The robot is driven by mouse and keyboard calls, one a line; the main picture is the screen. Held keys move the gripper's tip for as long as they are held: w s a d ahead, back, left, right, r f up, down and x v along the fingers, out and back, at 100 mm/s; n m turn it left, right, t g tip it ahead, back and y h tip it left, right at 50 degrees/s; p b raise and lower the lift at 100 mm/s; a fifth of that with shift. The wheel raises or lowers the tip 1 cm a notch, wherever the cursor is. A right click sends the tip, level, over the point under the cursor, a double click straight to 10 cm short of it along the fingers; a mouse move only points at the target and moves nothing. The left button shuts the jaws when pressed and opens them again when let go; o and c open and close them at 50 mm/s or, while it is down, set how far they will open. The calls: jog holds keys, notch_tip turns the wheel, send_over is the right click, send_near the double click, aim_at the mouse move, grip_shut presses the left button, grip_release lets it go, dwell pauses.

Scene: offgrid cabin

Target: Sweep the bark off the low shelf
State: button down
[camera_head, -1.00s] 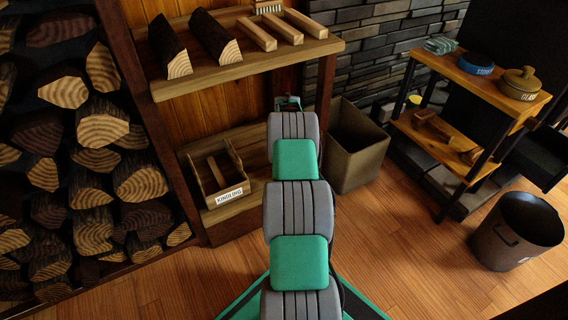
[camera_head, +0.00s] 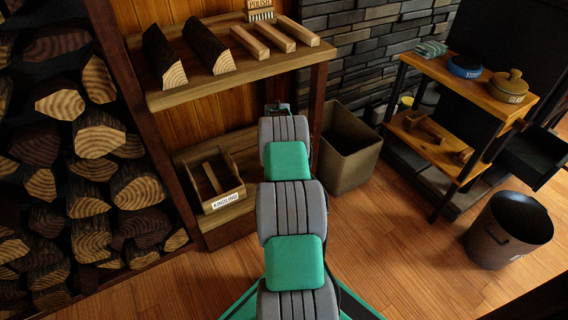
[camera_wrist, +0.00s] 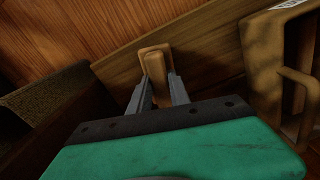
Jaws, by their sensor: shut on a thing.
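In the wrist view my gripper (camera_wrist: 161,84) is shut on a tan wooden piece (camera_wrist: 155,59), which looks like the handle of a brush. Its lower end, and any bristles, are hidden. It is held over or against the low shelf (camera_wrist: 118,67), with the kindling box to its right; I cannot tell whether it touches the shelf. In the head view the low shelf (camera_head: 229,229) is the bottom board of the wooden unit, and my arm hides my gripper and the shelf's right part. I cannot make out any bark on it.
The kindling box (camera_head: 226,205) stands on the low shelf and also shows in the wrist view (camera_wrist: 262,75). The upper shelf (camera_head: 245,79) holds split logs, sticks and a polish brush (camera_head: 260,14). An open brown bin (camera_head: 347,168) stands right of the unit. Stacked firewood (camera_head: 95,190) fills the left.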

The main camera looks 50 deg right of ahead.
jog(key=a, duration=0.1)
jog(key=a+p, duration=0.1)
jog(key=shift+w+a, duration=0.35)
jog(key=shift+w+a+f, duration=0.1)
jog(key=shift+a+f, duration=0.05)
jog(key=shift+a, duration=0.2)
jog(key=shift+w+a+p, duration=0.25)
jog(key=shift+a+p, duration=0.05)
jog(key=shift+a, duration=0.6)
jog(key=shift+w+a+p, duration=0.2)
jog(key=shift+a+p, duration=0.1)
jog(key=shift+a, duration=0.6)
notch_tip(320, 180, up, 6)
jog(key=p, duration=0.3)
jog(key=shift+p, duration=0.3)
jog(key=shift+w+d+r, duration=0.1)
jog(key=shift+d+r, duration=0.05)
jog(key=shift+r, duration=0.05)
notch_tip(320, 180, up, 3)
jog(key=shift+r+p, duration=0.1)
jog(key=shift+p, duration=0.75)
